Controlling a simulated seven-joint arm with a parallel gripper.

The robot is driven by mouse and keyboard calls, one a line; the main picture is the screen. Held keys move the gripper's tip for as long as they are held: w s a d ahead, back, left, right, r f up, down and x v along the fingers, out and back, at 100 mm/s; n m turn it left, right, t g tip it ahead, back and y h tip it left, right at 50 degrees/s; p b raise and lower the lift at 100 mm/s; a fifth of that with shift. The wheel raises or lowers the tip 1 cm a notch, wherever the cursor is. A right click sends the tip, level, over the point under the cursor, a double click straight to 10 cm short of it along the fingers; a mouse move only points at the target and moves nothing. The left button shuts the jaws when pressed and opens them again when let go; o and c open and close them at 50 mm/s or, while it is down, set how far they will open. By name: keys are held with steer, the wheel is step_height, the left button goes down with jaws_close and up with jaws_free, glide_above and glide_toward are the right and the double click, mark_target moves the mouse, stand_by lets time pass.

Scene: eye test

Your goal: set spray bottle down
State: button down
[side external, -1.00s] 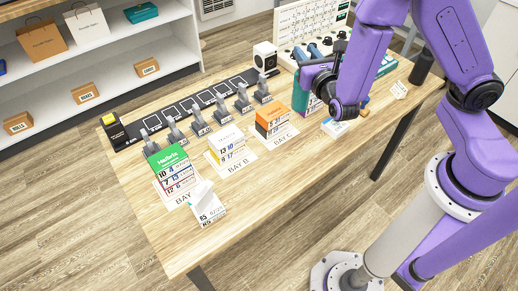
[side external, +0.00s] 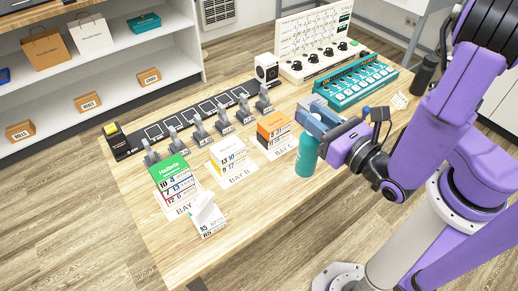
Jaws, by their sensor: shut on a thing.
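A teal bottle (side external: 307,157), which I take to be the spray bottle, stands nearly upright below my gripper (side external: 314,122). It is to the right of the BAY C card, over the front part of the table (side external: 250,195). My gripper reaches in from the right and is shut on the bottle's upper part. The fingers hide the bottle's top. I cannot tell whether its base touches the table.
An orange-topped stack (side external: 273,128) is close left of the bottle. Further left are a white-and-yellow stack (side external: 228,155), a green-topped stack (side external: 172,170) and a white box (side external: 208,215). A teal rack (side external: 356,84) and a control panel (side external: 320,45) stand behind.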

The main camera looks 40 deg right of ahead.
steer(key=w+a+f, duration=0.6)
steer(key=w+f, duration=0.4)
steer(key=f, duration=0.2)
steer(key=shift+w, duration=0.25)
steer(key=shift+f, duration=0.2)
steer(key=c, duration=0.9)
jaws_free()
